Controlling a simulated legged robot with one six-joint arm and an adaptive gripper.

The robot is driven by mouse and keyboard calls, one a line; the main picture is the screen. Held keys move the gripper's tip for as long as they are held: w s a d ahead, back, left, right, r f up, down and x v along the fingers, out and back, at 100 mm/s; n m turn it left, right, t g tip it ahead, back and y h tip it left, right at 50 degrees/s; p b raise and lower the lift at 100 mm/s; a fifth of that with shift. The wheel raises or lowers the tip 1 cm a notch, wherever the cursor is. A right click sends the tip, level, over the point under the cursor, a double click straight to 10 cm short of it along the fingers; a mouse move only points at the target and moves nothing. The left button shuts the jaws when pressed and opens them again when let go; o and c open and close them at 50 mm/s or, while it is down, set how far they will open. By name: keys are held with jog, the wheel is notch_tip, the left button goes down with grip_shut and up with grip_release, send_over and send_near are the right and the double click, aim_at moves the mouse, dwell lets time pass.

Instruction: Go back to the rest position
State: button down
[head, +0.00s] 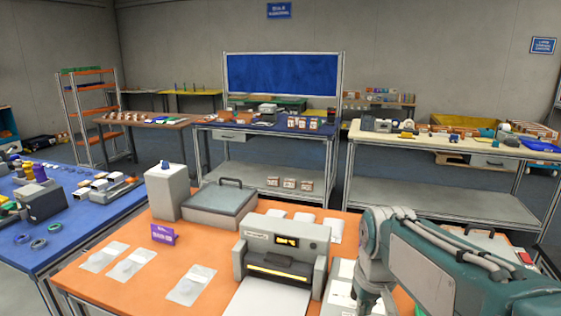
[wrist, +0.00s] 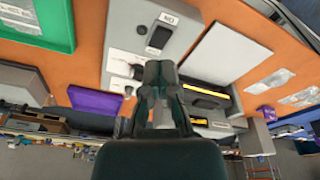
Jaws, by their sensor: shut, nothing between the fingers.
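My gripper (wrist: 158,72) shows in the middle of the wrist view, with its two dark fingers together and nothing between them. It is above the orange table, near a grey board (wrist: 165,22) labelled "NO". In the head view my teal arm comes in at the lower right and bends down beside the printer (head: 281,251). The fingers are hard to make out there. The printer also shows just right of my gripper in the wrist view (wrist: 203,95).
The orange table (head: 215,240) holds clear bags (head: 190,285), a purple sign (head: 164,235), a grey lidded box (head: 219,205) and a white-grey block (head: 167,192). A green tray (wrist: 68,25) is at the wrist view's upper left. A blue table (head: 95,235) stands at left.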

jog(key=s+m+t, duration=0.1)
jog(key=s+t, duration=0.2)
jog(key=s, duration=1)
jog(key=shift+s+m+t, duration=0.15)
jog(key=shift+m+t, duration=0.15)
